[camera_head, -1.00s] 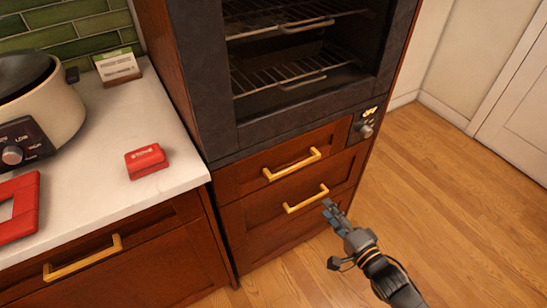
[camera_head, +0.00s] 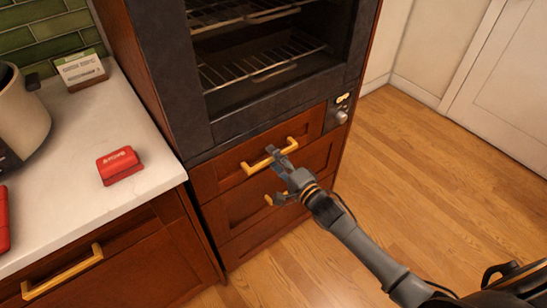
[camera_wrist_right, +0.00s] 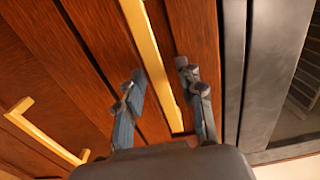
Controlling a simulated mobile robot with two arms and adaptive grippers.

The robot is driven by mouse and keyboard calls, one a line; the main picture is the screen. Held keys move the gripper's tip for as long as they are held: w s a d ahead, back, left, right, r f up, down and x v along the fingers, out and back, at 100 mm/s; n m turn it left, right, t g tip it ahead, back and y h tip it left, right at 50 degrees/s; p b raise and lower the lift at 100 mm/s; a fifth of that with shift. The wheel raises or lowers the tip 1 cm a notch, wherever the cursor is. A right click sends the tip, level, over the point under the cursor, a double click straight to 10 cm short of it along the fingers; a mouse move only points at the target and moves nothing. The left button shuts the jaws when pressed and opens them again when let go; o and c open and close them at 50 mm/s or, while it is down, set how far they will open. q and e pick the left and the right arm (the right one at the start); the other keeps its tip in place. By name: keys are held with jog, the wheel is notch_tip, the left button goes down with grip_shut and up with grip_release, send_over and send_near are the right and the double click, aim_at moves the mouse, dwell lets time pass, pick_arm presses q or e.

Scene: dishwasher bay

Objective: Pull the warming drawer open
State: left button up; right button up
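The warming drawer appears to be the upper brown wooden drawer (camera_head: 224,180) right under the oven; its front looks flush and closed. Its gold bar handle (camera_head: 250,169) runs across the front and also shows in the right wrist view (camera_wrist_right: 152,60). My left gripper is not in view.
A lower drawer with a gold handle (camera_head: 270,200) sits beneath, partly hidden by my right gripper. The oven (camera_head: 262,105) with wire racks stands open-fronted above, with a knob (camera_head: 341,117) at right. A counter (camera_head: 90,200) is at left. The wooden floor (camera_head: 440,180) at right is clear.

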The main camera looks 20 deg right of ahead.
jog(key=shift+w+a, duration=0.1)
jog(key=shift+w, duration=0.15)
grip_shut()
jog(key=shift+s, duration=0.15)
